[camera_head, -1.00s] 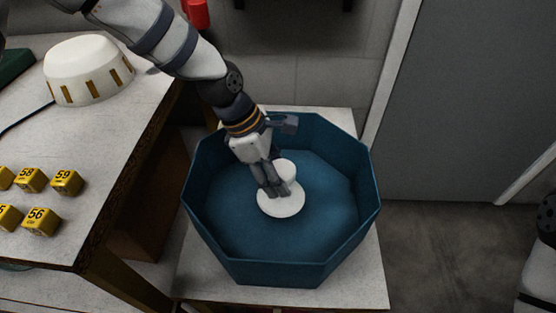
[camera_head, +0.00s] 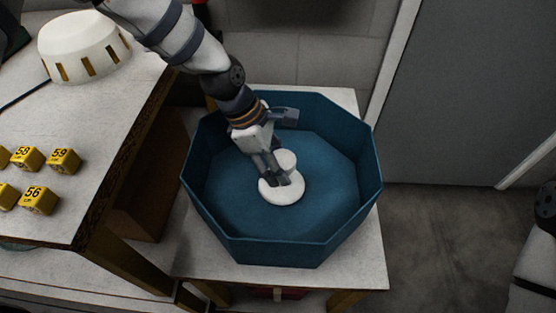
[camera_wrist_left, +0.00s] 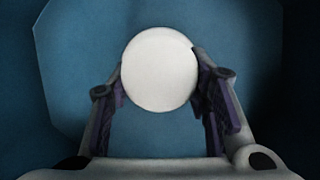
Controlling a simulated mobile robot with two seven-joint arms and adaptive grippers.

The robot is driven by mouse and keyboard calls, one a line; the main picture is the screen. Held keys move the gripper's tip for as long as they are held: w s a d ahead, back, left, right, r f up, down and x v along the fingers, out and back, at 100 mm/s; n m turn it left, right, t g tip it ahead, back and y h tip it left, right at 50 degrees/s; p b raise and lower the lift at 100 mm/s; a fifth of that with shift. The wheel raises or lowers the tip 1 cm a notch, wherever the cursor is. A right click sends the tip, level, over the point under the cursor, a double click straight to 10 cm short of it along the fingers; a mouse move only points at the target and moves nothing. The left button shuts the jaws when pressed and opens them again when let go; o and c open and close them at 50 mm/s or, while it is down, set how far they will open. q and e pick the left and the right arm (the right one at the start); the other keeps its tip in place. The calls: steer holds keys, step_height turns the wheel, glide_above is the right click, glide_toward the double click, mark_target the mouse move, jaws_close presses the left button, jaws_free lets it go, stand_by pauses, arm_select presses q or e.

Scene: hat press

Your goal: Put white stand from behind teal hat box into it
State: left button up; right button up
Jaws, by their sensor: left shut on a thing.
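The teal hat box (camera_head: 230,220) is an open eight-sided box on a pale table. The white stand (camera_head: 284,192) has a round base and a smaller round top, and it is inside the box, upright. My left gripper (camera_head: 276,176) reaches down into the box and is shut on the stand. In the left wrist view the stand's round white top (camera_wrist_left: 160,70) sits between the two fingers, with the teal box floor (camera_wrist_left: 75,60) behind it. I cannot tell whether the base touches the floor. My right gripper is not in view; only part of my right arm shows at the right edge.
A worktable (camera_head: 100,190) at left holds a white slotted dome (camera_head: 84,48) and several yellow numbered blocks (camera_head: 38,199). The pale table (camera_head: 345,275) under the box has a little bare room around it. A grey door (camera_head: 470,90) stands at the back right.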

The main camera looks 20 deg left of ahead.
arm_select(q)
steer(key=shift+f, duration=0.15)
steer(key=o, duration=1.2)
steer(key=shift+o, duration=0.2)
